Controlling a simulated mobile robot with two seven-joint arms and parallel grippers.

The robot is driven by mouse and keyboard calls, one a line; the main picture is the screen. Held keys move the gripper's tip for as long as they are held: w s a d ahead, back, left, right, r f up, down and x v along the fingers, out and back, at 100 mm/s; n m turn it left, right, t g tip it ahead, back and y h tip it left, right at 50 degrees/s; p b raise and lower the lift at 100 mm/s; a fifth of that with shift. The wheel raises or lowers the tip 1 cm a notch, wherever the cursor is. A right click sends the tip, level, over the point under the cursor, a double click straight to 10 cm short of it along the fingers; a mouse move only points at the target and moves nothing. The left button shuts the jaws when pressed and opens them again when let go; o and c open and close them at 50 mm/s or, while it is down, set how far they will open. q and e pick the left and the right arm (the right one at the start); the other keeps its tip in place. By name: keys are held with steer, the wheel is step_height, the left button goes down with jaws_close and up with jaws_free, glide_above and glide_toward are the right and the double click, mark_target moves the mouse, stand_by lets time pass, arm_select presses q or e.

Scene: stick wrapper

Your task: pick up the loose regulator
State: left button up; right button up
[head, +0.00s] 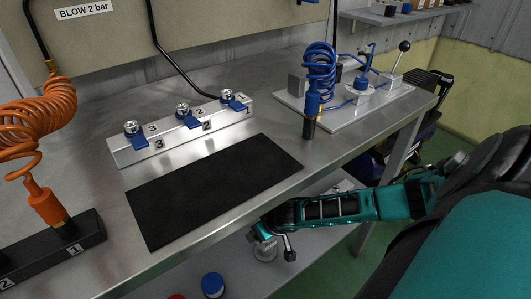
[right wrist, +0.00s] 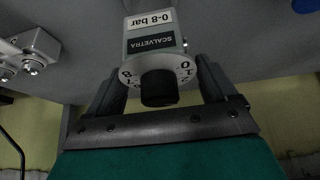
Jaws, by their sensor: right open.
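The loose regulator (right wrist: 152,38) is a grey block with a "0-8 bar" label, a pale numbered dial and a black knob. In the right wrist view it is between the two dark fingers of my right gripper (right wrist: 160,72). The fingers stand apart on either side of the dial; contact cannot be made out. In the head view my right gripper (head: 276,242) is below the bench's front edge, above the lower shelf. A pale round part (head: 265,251) shows by its fingers, too small to identify surely. My left gripper is out of view.
The metal bench (head: 95,225) has a black mat (head: 212,188) and a white rail (head: 180,130) with blue-handled valves. A plate (head: 345,105) carries blue hoses at right. The lower shelf (head: 235,270) holds a blue-capped item (head: 212,284) left of my gripper.

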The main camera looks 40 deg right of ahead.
steer(key=shift+r, duration=0.1)
jaws_close()
stand_by(0.8)
